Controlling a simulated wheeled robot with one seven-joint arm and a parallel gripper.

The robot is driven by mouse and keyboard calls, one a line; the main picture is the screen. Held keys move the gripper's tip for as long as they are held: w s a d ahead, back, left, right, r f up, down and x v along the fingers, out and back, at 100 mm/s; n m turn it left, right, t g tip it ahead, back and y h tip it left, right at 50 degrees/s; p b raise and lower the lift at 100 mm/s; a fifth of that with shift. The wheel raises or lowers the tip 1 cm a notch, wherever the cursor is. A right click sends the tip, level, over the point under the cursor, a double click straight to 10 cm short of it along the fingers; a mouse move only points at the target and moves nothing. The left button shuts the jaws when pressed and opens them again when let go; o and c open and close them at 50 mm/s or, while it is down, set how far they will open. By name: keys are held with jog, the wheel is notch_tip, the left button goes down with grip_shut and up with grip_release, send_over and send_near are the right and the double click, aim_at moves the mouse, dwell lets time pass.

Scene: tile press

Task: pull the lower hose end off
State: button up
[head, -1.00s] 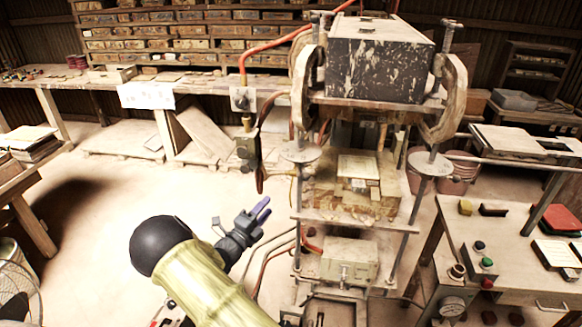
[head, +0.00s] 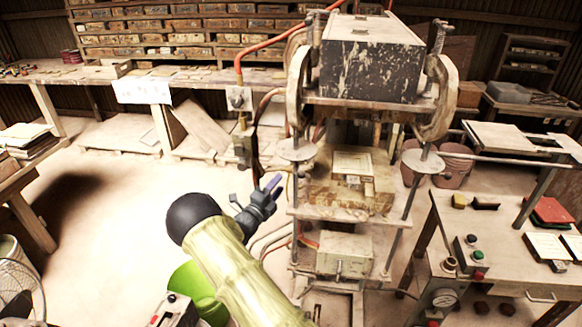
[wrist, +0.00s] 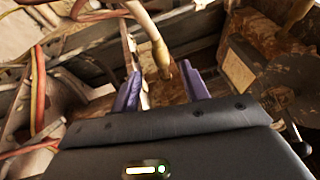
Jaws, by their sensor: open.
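My gripper (head: 273,186) has dark jaws with purple fingers and stands just left of the press frame, beside hanging hoses. In the wrist view my gripper (wrist: 160,74) is open, with one finger on each side of a tan hose end (wrist: 163,62).
The tile press (head: 345,213) stands right of my gripper, with rods and plates close by. Orange-red hoses (wrist: 38,85) run at the left of the wrist view. A control table (head: 490,235) stands at the right. A green bucket (head: 187,278) is below my arm. Open floor lies left.

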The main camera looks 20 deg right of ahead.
aim_at(291, 170)
jog(key=p+x, duration=0.2)
jog(key=x, duration=0.6)
jog(key=shift+w+d+p, duration=0.2)
jog(key=shift+d+p, duration=0.1)
jog(key=shift+d, duration=0.05)
jog(key=shift+a, duration=0.1)
grip_shut()
